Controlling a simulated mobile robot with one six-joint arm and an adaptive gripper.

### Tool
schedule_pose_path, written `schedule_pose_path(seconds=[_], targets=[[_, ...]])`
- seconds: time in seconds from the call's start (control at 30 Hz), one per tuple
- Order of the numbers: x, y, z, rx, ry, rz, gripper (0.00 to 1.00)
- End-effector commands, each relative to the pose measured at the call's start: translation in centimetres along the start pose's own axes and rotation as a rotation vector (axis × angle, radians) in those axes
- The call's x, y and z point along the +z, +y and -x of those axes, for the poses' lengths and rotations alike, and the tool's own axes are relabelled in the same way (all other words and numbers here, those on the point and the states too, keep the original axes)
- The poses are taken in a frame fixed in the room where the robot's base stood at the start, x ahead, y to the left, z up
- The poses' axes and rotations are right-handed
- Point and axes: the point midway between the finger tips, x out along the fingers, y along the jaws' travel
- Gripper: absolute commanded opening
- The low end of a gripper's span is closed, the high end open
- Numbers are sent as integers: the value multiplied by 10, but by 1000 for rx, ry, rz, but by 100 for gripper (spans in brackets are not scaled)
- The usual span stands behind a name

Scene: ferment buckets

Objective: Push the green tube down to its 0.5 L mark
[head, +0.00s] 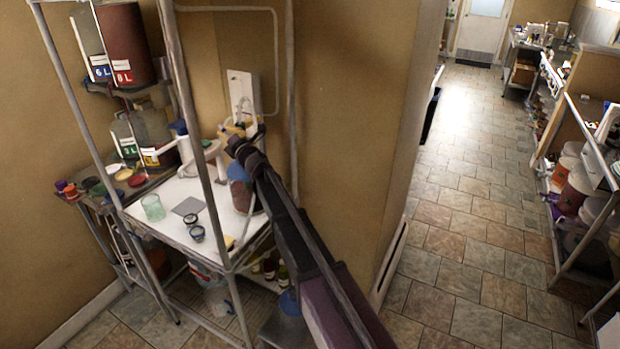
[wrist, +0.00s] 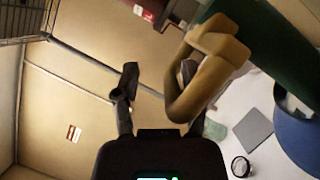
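A dark green cylinder (wrist: 262,40) fills the upper right of the wrist view; it looks like the green tube. A tan hooked piece (wrist: 212,68) stands out from it. No level mark can be read on it. My gripper (wrist: 158,74) is open, with the wall visible between its fingers. The tan hook overlaps the right finger in the picture; I cannot tell whether they touch. In the head view my gripper (head: 240,146) is at the back of the white table, beside small tan and green parts (head: 232,130), too small to tell apart.
Buckets (head: 126,45) stand on shelves at left. Metal posts (head: 204,150) frame the table. The tiled floor at right is clear.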

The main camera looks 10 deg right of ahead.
Motion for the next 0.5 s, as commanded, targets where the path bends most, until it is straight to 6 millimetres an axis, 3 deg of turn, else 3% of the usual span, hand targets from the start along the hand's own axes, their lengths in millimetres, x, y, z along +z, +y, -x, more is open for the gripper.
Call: schedule_pose_path(seconds=[0.5], targets=[[24,40,-10,0,0,0,54]])
